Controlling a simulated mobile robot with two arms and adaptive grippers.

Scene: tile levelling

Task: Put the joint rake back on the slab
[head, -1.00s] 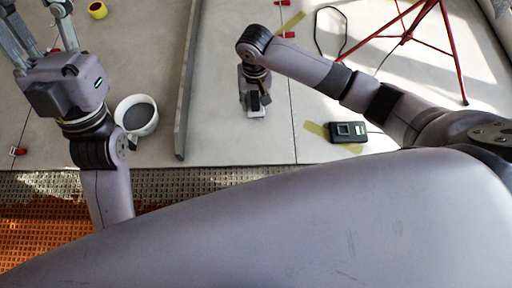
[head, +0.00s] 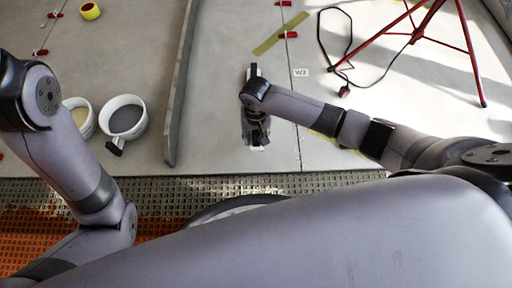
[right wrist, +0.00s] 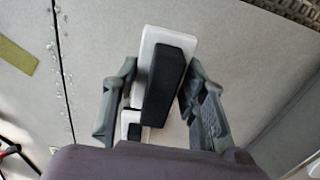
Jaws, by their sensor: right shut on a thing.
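My right gripper (head: 257,140) points down over the grey slab (head: 218,120), near its front edge. In the right wrist view its two fingers (right wrist: 160,70) stand on either side of a black block on a white plate, apparently the joint rake (right wrist: 168,82). The gripper is shut on it. The fingers and my wrist hide part of it. I cannot tell whether it touches the slab.
A grey straightedge (head: 181,85) lies left of my right gripper. A cup of grey material (head: 124,118) and a beige-filled one (head: 78,115) stand farther left. A red tripod (head: 415,37) and black cable (head: 322,42) are at upper right. Red clips (head: 288,35) line the joint.

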